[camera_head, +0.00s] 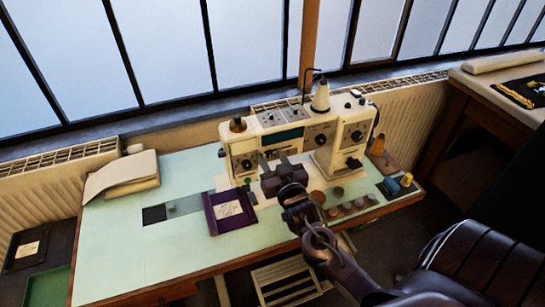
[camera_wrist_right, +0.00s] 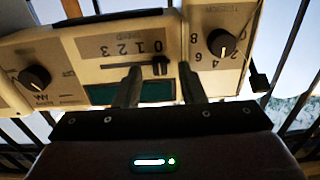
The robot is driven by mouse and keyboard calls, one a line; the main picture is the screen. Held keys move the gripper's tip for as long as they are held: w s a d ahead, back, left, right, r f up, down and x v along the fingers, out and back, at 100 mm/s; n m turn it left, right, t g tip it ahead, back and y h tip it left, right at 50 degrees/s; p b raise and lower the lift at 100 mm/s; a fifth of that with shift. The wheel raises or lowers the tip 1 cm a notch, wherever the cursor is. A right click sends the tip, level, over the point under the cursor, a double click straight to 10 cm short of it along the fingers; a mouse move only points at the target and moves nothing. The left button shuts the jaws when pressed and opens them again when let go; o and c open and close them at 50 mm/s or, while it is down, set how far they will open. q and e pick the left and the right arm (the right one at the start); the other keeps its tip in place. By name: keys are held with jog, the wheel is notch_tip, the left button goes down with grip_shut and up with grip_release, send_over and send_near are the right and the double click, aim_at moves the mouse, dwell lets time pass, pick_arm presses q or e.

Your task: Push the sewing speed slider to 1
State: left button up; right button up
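The white sewing machine (camera_head: 325,160) stands at the back of the table. My right gripper (camera_head: 273,155) is in front of its body, fingers toward the panel. The right wrist view shows the panel upside down. A dark slider knob (camera_wrist_right: 160,66) sits at the right end of its slot, beside the end of the row of digits 0 to 3 (camera_wrist_right: 130,48). My right gripper (camera_wrist_right: 160,72) is open there, one finger on each side of the knob. I cannot tell whether either finger touches it. The slider is too small to make out in the head view. My left gripper is not in view.
Dials sit on the panel on both sides of the slider (camera_wrist_right: 222,42). A purple tray (camera_head: 213,222), folded cloth (camera_head: 125,173) and several small round items (camera_head: 346,207) lie on the table (camera_head: 112,244). The table's left part is mostly clear.

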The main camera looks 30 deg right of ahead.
jog(key=shift+w, duration=0.15)
grip_shut()
jog(key=shift+s+d+r+p, duration=0.1)
jog(key=shift+d+p, duration=0.15)
jog(key=shift+d, duration=0.15)
jog(key=shift+s+d+r+p, duration=0.1)
jog(key=shift+d+p, duration=0.1)
jog(key=shift+d, duration=0.2)
jog(key=shift+d+f, duration=0.2)
jog(key=shift+d, duration=0.05)
grip_release()
jog(key=shift+s, duration=0.15)
